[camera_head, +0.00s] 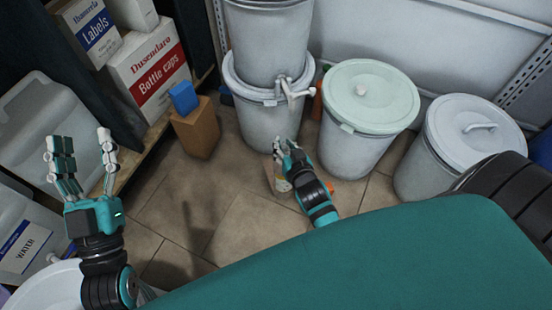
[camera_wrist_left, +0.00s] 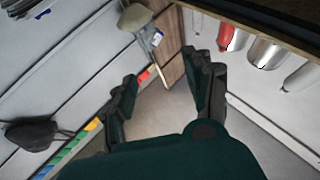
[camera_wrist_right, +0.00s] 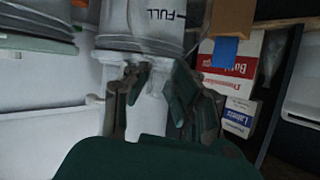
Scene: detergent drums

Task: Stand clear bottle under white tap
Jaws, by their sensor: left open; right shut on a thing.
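My left gripper (camera_head: 82,160) is open and empty at the left, fingers pointing up, away from the drums.
A mint-lidded drum (camera_head: 370,97) and a grey-lidded drum (camera_head: 470,135) stand to the right. A brown block (camera_head: 196,128) with a blue piece (camera_head: 183,97) on it stands left of the tap drum. Cartons (camera_head: 150,65) fill a shelf. Tiled floor (camera_head: 225,215) before the drums is mostly clear.

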